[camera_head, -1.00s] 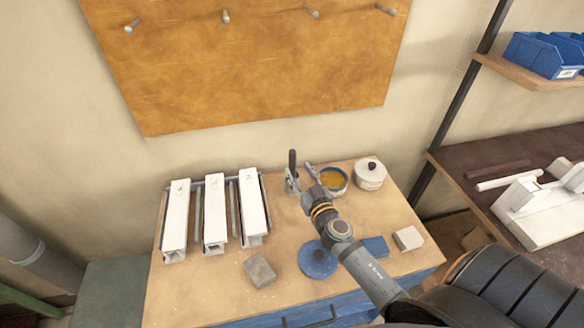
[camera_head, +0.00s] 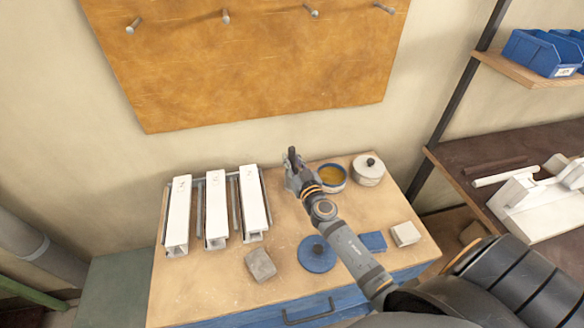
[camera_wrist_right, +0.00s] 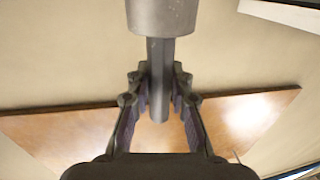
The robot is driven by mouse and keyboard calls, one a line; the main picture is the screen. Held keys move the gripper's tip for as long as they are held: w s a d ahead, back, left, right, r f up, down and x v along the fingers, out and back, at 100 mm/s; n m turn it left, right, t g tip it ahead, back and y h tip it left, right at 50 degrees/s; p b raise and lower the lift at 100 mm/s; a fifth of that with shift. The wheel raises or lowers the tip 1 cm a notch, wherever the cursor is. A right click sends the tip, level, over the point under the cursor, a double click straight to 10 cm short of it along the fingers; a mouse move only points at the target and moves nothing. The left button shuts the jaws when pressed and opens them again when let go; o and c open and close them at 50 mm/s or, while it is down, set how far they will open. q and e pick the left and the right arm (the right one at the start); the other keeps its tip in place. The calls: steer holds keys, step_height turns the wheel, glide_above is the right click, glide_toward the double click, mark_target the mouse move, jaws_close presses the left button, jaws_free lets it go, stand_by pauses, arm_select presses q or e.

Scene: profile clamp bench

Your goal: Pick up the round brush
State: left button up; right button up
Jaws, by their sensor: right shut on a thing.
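The round brush (camera_head: 292,156) stands upright at the back of the bench, its dark handle rising above my right gripper (camera_head: 293,173). In the right wrist view, the brush (camera_wrist_right: 158,85) shows as a grey shaft with a wider grey cylinder at the top of the picture. My right gripper (camera_wrist_right: 159,105) is shut on the shaft, with a finger on each side. Its bristles cannot be made out, and the gripper hides its lower part in the head view. My left gripper is not in view.
A blue-rimmed pot (camera_head: 332,178) and a lidded white pot (camera_head: 368,171) stand close right. White profiles (camera_head: 215,210) lie left. A grey block (camera_head: 260,264), blue round lid (camera_head: 317,254), blue block (camera_head: 373,241) and pale block (camera_head: 405,234) lie in front.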

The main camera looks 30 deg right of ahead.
jaws_close()
step_height(320, 180, up, 10)
steer(key=p, duration=0.8)
